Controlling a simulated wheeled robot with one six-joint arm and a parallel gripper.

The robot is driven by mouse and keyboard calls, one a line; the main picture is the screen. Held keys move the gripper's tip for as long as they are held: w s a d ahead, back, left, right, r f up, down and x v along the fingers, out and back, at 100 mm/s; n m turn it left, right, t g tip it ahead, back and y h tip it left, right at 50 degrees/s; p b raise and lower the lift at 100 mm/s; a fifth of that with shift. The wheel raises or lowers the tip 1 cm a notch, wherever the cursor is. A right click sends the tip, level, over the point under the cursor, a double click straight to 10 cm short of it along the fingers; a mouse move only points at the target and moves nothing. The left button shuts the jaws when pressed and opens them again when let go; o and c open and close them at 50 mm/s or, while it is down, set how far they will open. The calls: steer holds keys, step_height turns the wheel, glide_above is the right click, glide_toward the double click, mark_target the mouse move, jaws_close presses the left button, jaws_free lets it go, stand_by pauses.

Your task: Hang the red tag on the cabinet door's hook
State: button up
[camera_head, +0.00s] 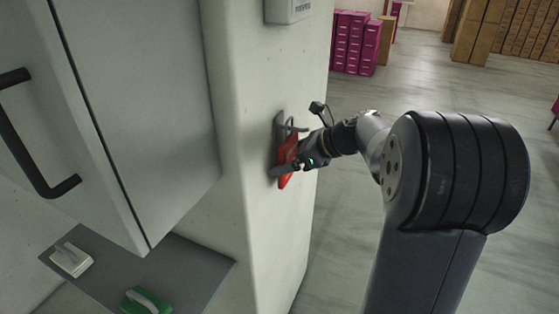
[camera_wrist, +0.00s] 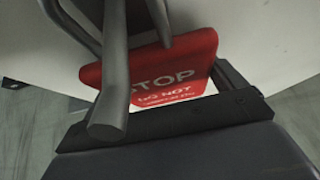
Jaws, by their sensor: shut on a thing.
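The red tag (camera_head: 287,165) is held by my gripper (camera_head: 292,168) close against a white upright panel (camera_head: 265,215). A grey hook (camera_head: 279,128) is fixed on that panel, at the tag's upper edge. In the wrist view the red tag (camera_wrist: 160,72) shows white "STOP" and "DO NOT" lettering. The dark fingers of my gripper (camera_wrist: 165,122) lie along its lower edge. A grey rounded bar (camera_wrist: 113,85) crosses in front of the tag, with a thin grey loop beside it. I cannot tell whether the loop is around the hook.
A light cabinet (camera_head: 120,90) with a black handle (camera_head: 35,150) stands at left. Below it, a grey mat (camera_head: 190,265) bears a white tag (camera_head: 71,259) and a green tag (camera_head: 143,301). A white box is mounted above the hook. Magenta boxes (camera_head: 357,42) stand behind; floor is open at right.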

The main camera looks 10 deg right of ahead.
steer(key=shift+s+d+f, duration=0.2)
steer(key=shift+d+f, duration=0.1)
steer(key=shift+f, duration=0.1)
steer(key=shift+f, duration=0.2)
steer(key=o, duration=0.7)
steer(key=shift+f+b, duration=0.1)
steer(key=shift+b, duration=0.55)
steer(key=v, duration=0.5)
steer(key=b+v, duration=0.1)
steer(key=v, duration=0.5)
steer(key=shift+a, duration=0.2)
